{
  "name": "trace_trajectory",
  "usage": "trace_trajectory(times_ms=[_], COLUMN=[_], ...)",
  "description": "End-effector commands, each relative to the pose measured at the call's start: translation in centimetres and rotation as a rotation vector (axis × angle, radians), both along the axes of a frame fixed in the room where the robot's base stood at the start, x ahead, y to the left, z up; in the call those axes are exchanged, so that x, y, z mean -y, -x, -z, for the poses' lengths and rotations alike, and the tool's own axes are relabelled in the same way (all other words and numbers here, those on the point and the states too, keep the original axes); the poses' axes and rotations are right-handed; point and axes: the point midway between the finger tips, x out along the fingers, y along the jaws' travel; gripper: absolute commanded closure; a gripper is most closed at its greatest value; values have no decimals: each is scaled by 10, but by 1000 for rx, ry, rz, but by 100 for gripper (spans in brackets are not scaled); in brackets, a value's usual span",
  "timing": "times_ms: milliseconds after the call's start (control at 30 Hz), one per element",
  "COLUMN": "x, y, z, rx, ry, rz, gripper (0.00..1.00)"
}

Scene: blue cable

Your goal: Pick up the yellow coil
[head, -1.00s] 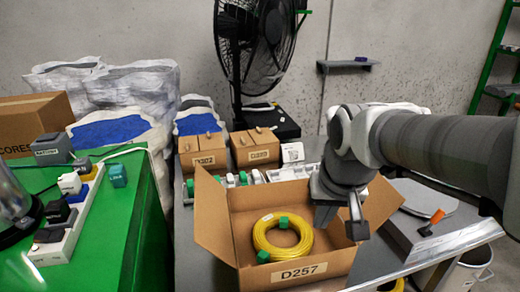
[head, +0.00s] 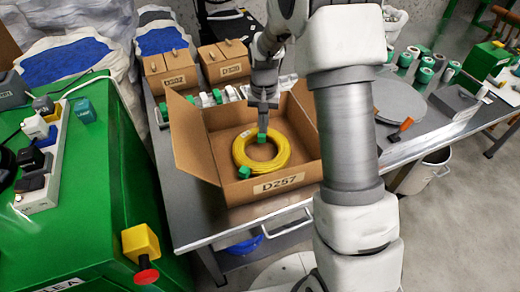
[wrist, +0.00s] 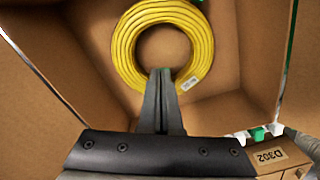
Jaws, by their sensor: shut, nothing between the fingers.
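The yellow coil (head: 243,150) lies flat in the open cardboard box labelled D257 (head: 195,147), with green ties on it in the head view. My gripper (head: 263,128) is over the far part of the coil, pointing down, with its fingers shut and empty. In the wrist view the closed fingers (wrist: 164,75) overlap the near edge of the yellow coil (wrist: 124,45), which is partly cut off by the top of the picture. I cannot tell whether the fingertips touch the coil.
The box flaps stand open around it. Two smaller boxes (head: 168,73) and a row of green-and-white spools stand behind. A round grey plate (head: 398,100) and an orange-handled tool (head: 406,124) lie to the right. A green cabinet (head: 95,190) is at the left.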

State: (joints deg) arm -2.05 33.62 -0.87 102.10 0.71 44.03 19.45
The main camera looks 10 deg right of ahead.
Motion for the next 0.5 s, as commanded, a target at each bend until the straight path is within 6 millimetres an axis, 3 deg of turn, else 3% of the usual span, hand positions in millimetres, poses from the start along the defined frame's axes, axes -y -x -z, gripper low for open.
trace_trajectory(times_ms=[267, 500], x=[0, 0], y=[-1, 0], z=[34, 86], rx=[-9, -9], ry=[0, 0], rz=[4, 4], gripper=[100, 100])
